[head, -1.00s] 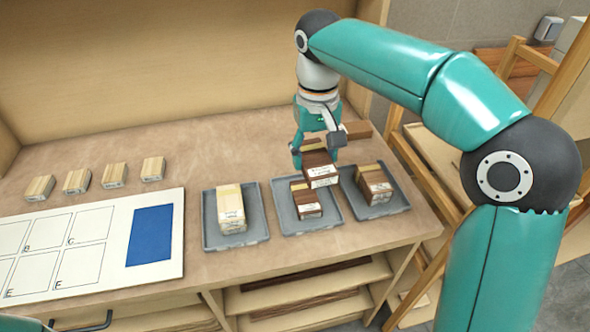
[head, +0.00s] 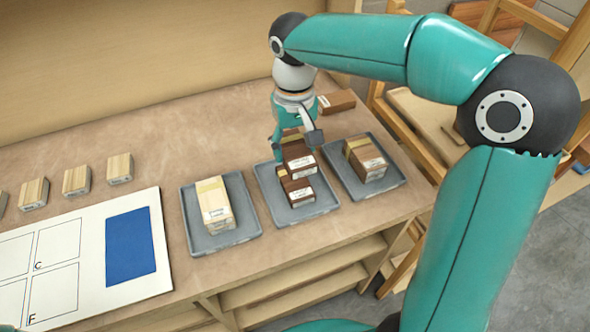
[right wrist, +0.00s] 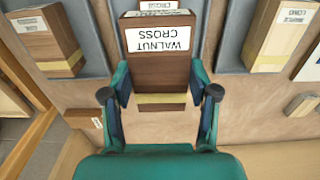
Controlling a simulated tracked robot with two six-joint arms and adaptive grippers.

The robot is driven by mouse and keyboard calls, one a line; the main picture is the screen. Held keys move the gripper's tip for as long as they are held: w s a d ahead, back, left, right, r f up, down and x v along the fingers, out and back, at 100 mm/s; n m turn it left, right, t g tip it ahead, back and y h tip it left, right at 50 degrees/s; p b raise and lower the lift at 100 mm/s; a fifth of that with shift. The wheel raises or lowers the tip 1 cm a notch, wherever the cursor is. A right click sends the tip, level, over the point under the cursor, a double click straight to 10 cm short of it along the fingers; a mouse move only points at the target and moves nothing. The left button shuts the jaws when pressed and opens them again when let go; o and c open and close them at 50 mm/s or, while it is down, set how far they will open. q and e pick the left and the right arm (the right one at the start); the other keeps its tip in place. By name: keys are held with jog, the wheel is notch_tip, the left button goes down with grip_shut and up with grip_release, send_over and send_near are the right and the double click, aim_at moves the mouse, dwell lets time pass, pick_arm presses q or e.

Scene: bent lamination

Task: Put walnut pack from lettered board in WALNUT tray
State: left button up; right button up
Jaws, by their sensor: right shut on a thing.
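My right gripper (head: 296,140) is shut on a dark brown walnut pack (head: 299,161), whose label reads WALNUT CROSS in the right wrist view (right wrist: 158,70). The gripper points down over the back part of the middle grey tray (head: 323,209). Another dark brown pack (head: 296,191) lies in this tray, just in front of the held one. I cannot tell whether the held pack touches the tray or that pack. The lettered board (head: 88,287), white with outlined cells and a blue patch, lies at the left; its visible cells are empty. My left gripper is not in view.
The left tray (head: 247,231) holds a pale pack (head: 214,204). The right tray (head: 392,180) holds a brown pack (head: 366,159). Several small pale blocks (head: 76,181) stand behind the board. A brown block (head: 337,102) lies behind the trays, near a wooden rack at the right.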

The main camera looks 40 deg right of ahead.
aim_at(295, 149)
jog(key=shift+s+f, duration=0.1)
jog(key=shift+f, duration=3.75)
jog(key=shift+f, duration=0.15)
jog(key=o, duration=1.2)
notch_tip(295, 149, up, 12)
jog(key=shift+r, duration=0.2)
